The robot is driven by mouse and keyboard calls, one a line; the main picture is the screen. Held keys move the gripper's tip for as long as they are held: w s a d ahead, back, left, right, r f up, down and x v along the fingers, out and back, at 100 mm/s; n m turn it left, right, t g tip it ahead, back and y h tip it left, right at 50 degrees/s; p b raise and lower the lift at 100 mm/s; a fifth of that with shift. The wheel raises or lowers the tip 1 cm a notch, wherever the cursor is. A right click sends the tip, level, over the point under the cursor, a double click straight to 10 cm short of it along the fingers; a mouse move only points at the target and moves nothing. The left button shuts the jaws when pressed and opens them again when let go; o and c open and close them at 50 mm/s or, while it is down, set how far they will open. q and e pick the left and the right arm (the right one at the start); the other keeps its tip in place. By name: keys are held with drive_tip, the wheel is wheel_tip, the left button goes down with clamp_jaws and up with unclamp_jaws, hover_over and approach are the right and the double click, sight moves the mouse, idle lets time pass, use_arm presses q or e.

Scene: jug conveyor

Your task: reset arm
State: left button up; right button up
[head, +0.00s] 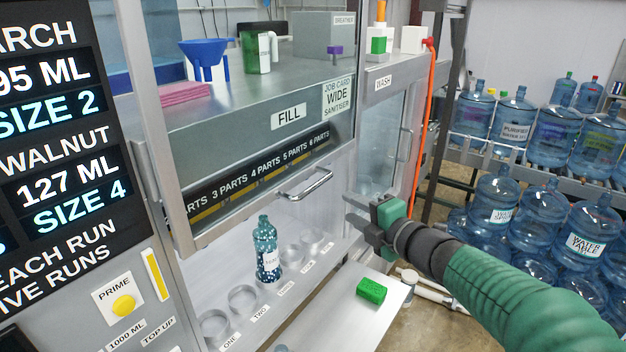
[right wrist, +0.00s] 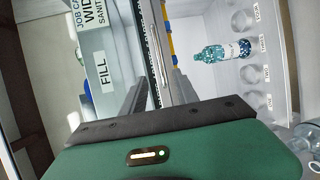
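My right arm comes in from the right in the head view. Its green and dark gripper (head: 352,212) is in front of the fill cabinet's right part, right of the metal door handle (head: 306,184). Its two fingers stand apart with nothing between them; they also show apart in the right wrist view (right wrist: 158,88). A teal speckled bottle with a white label (head: 267,250) stands upright on the shelf at the third place, left of the gripper and clear of it. The bottle also shows in the right wrist view (right wrist: 222,52). My left gripper is not in view.
Empty ring holders (head: 243,300) line the shelf. A green block (head: 371,291) lies on the white ledge below my right gripper. Racks of large blue water jugs (head: 497,200) stand at the right. A red hose (head: 427,120) hangs behind the gripper.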

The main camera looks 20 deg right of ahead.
drive_tip(key=s+f+m+g+h, duration=0.2)
drive_tip(key=s+f+m, duration=0.1)
drive_tip(key=f+m, duration=0.4)
drive_tip(key=s+f+m+g+h, duration=0.25)
drive_tip(key=f+m, duration=0.35)
drive_tip(key=f, duration=0.3)
drive_tip(key=s+a+f+m+g, duration=0.2)
drive_tip(key=s+f+m+g, duration=0.2)
drive_tip(key=s+f, duration=0.3)
drive_tip(key=s+a+f+m+g, duration=0.3)
drive_tip(key=s+f, duration=0.4)
drive_tip(key=s, duration=0.5)
drive_tip(key=shift+s+a+f+m+g, duration=0.15)
drive_tip(key=shift+a+f+m+g, duration=0.3)
drive_tip(key=shift+m, duration=0.55)
drive_tip(key=shift+d+r+y, duration=0.1)
drive_tip(key=shift+d+y, duration=0.05)
drive_tip(key=shift+y, duration=0.1)
